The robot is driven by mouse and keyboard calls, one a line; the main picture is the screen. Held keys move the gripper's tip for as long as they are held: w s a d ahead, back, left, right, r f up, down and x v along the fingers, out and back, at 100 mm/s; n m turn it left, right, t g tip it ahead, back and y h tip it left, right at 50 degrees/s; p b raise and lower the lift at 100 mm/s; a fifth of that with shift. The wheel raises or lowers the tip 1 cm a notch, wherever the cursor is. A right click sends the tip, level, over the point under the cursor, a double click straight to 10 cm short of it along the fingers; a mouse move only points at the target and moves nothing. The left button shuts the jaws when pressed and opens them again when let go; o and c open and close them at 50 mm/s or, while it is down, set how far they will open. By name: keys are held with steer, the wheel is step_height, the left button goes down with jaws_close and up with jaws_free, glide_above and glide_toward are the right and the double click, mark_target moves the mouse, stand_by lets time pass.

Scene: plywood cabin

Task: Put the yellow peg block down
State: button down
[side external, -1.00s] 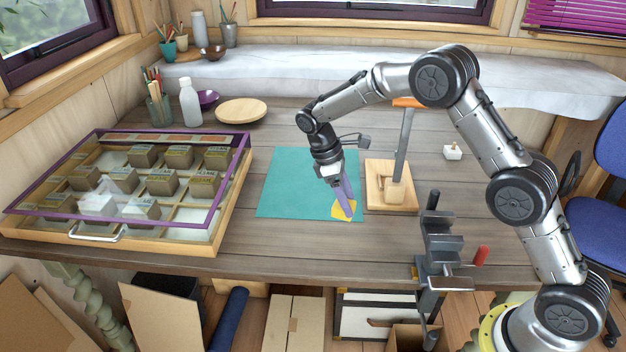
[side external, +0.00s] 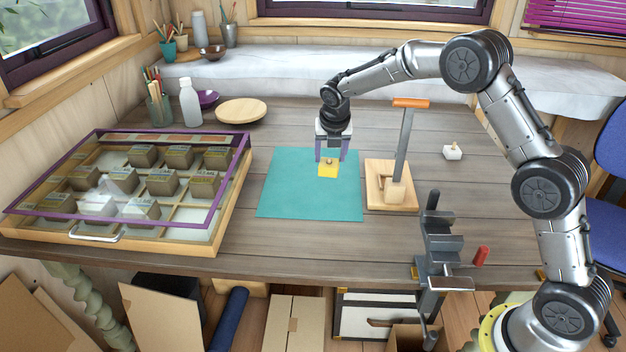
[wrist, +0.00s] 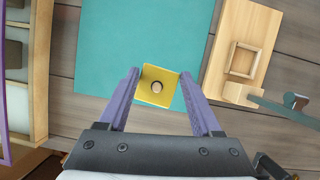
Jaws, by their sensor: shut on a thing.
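The yellow peg block (side external: 328,170) has a small round peg on its top and also shows in the wrist view (wrist: 148,75). My gripper (side external: 331,160) points down with its purple fingers either side of the block and is shut on it. The fingers also show in the wrist view (wrist: 158,88). The block looks level and raised above the teal mat (side external: 285,200). In the wrist view it shows against the mat's near part. Its underside and the height of the gap are hidden.
A wooden stand with an upright lever (side external: 390,190) is close to the mat's right. A glass-lidded case (side external: 228,205) with small blocks is on the left. A vise (side external: 437,240) is at the front edge. A small white peg block (side external: 452,153) sits at the right.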

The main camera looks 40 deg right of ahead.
steer(key=shift+n, duration=0.8)
steer(key=w+d+f, duration=0.1)
steer(key=w+f, duration=0.1)
steer(key=w, duration=0.3)
steer(key=w+d+f, duration=0.1)
steer(key=w+f, duration=0.1)
steer(key=w, duration=0.3)
steer(key=w+d+f, duration=0.2)
steer(key=w, duration=0.2)
steer(key=shift+w+f, duration=0.35)
steer(key=shift+w, duration=0.05)
steer(key=shift+w+f, duration=0.25)
steer(key=shift+f, duration=1.6)
steer(key=shift+c, duration=0.3)
jaws_free()
steer(key=shift+f, duration=0.1)
